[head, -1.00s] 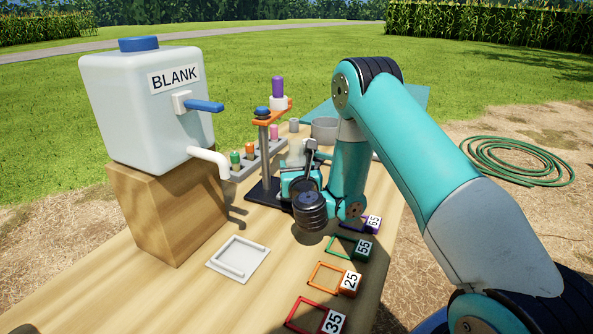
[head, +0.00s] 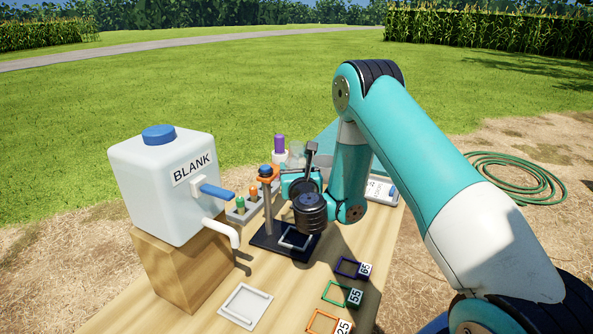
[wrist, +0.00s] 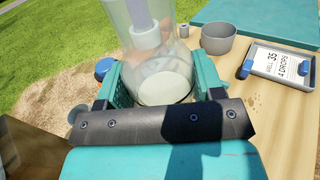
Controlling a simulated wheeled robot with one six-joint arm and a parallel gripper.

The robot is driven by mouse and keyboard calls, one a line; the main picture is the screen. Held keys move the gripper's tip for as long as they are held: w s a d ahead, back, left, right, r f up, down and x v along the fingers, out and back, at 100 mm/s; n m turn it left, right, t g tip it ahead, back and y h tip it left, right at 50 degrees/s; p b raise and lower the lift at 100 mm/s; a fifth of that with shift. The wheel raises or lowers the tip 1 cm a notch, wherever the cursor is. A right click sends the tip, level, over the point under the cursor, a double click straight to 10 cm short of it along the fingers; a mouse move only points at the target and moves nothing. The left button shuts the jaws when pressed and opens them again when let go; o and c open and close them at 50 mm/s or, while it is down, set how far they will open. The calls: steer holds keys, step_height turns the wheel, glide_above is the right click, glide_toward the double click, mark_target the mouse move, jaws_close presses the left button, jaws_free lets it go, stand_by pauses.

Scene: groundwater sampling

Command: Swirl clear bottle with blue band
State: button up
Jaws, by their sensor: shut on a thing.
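In the wrist view my gripper (wrist: 163,82) is shut on a clear bottle (wrist: 166,60), with one teal finger on each side of it. The bottle is see-through, and a pale round area shows low in it. A grey-lavender and white shape shows through its upper part; I cannot tell whether it is inside or behind. Its top is cut off by the frame edge, and I cannot make out a blue band. In the head view my gripper (head: 301,182) is over the table beside the stand, mostly hidden by my wrist, and the bottle is barely visible there.
The BLANK jug (head: 165,190) sits on a wooden block (head: 180,268) at left. A stand (head: 267,205) with a dark base is close to my gripper. Coloured frames (head: 340,293) lie in front. A grey bowl (wrist: 204,40) and written board (wrist: 280,65) are farther off.

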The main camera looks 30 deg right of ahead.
step_height(320, 180, up, 10)
steer(key=p, duration=0.8)
steer(key=shift+r+p, duration=0.15)
steer(key=shift+p, duration=0.2)
